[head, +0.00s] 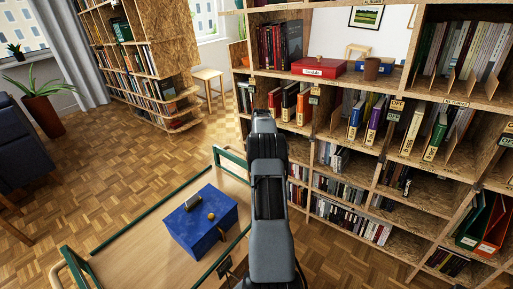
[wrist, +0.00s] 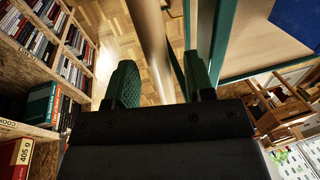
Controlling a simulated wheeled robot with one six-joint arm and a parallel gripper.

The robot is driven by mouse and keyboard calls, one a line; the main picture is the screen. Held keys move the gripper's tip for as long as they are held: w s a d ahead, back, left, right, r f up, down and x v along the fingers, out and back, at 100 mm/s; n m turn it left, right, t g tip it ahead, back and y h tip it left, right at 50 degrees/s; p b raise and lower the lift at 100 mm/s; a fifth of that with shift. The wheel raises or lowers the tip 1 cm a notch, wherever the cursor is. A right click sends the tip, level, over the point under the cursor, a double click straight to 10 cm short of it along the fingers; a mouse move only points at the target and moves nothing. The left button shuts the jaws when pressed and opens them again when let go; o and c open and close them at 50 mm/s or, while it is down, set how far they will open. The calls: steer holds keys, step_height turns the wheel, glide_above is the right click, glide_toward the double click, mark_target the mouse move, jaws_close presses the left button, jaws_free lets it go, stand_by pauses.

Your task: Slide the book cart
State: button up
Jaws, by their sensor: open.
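The book cart (head: 130,240) is a pale wooden top with green rails, in the lower left of the head view. A wooden handle bar shows at its near left corner, and another end frame at its far side. In the wrist view the cart top (wrist: 255,45) and a green rail (wrist: 221,40) are at upper right. My gripper (wrist: 160,78) is open in the wrist view. A round wooden bar (wrist: 150,35) runs between its two green-padded fingers, without clear contact. In the head view my arm hides the fingers.
A blue box (head: 185,222) with small items on it sits on the cart. A tall bookshelf (head: 405,168) stands close on the right. A wooden stool (head: 208,80), another bookshelf (head: 150,60) and a potted plant (head: 42,112) stand farther back. Parquet floor is clear left of the cart.

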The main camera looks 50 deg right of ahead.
step_height(320, 180, up, 13)
steer(key=d+p, duration=0.1)
steer(key=d, duration=0.1)
steer(key=shift+d, duration=0.25)
steer(key=shift+w, duration=0.15)
stand_by(0.5)
